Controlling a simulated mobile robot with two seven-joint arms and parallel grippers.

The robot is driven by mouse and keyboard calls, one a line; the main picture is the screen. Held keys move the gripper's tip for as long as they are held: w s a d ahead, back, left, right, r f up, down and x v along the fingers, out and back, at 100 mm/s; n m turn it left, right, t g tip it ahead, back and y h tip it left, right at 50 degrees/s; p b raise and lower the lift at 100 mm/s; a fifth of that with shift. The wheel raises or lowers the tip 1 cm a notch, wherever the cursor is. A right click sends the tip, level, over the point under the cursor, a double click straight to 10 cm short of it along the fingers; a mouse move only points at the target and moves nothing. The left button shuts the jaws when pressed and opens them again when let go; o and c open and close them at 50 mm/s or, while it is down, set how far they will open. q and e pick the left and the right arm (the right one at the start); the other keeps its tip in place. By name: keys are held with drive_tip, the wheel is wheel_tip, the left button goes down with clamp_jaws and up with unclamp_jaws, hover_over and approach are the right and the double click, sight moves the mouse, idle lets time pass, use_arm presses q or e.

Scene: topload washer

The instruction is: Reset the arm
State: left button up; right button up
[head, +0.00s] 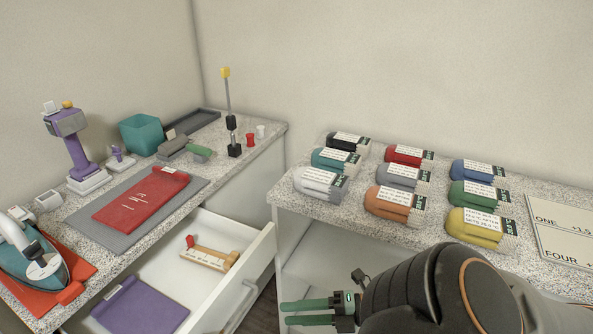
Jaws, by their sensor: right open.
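My right arm enters from the lower right. My right gripper (285,313) points left at the bottom middle, with two green fingers apart and nothing between them. It is in front of the right counter (292,208), near the open drawer (262,246) of the left counter. The gripper touches nothing that I can see. My left gripper is not in this view.
Several folded, labelled cloths, such as the yellow one (470,232), lie on the right counter beside a printed board (562,232). The left counter holds an iron (35,268), a red cloth (140,200) and a teal bin (141,136). A purple cloth (140,306) lies in the drawer.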

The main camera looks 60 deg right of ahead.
idle(0.6)
drive_tip(key=w+a+f+m+g+h+p, duration=0.1)
drive_tip(key=a+f+m+g+h+p, duration=0.1)
drive_tip(key=a+f+m, duration=0.3)
drive_tip(key=w+a+f+m+g+h+p, duration=0.2)
drive_tip(key=a+f+m, duration=0.3)
drive_tip(key=a+m, duration=0.8)
drive_tip(key=m, duration=0.2)
drive_tip(key=shift+w+a+m+g+h, duration=0.15)
drive_tip(key=shift+a+m+g+h, duration=0.15)
drive_tip(key=shift+a+h, duration=0.1)
